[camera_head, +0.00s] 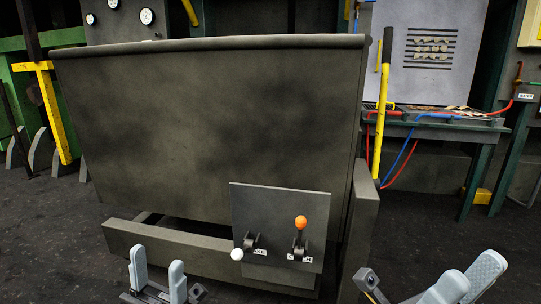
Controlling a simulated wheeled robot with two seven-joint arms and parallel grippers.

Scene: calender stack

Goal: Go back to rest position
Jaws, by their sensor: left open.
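My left gripper (157,272) is at the bottom left, its two light grey fingers pointing up with a clear gap and nothing between them. My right gripper (466,280) is at the bottom right, cut by the frame edge. Its two fingers overlap at an angle, so its opening is unclear; no object shows in it. Both grippers appear in front of a large dark machine (215,130). A control panel (280,205) on it carries an orange-knobbed lever (301,222) and a white-knobbed lever (238,254). Neither gripper appears to touch a lever.
A yellow post (381,110) stands right of the machine. Behind it are a green-legged bench (480,165) with red and blue hoses and a grey vented cabinet (425,45). A yellow bracket (52,110) stands at left. Dark floor (430,225) is open at right.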

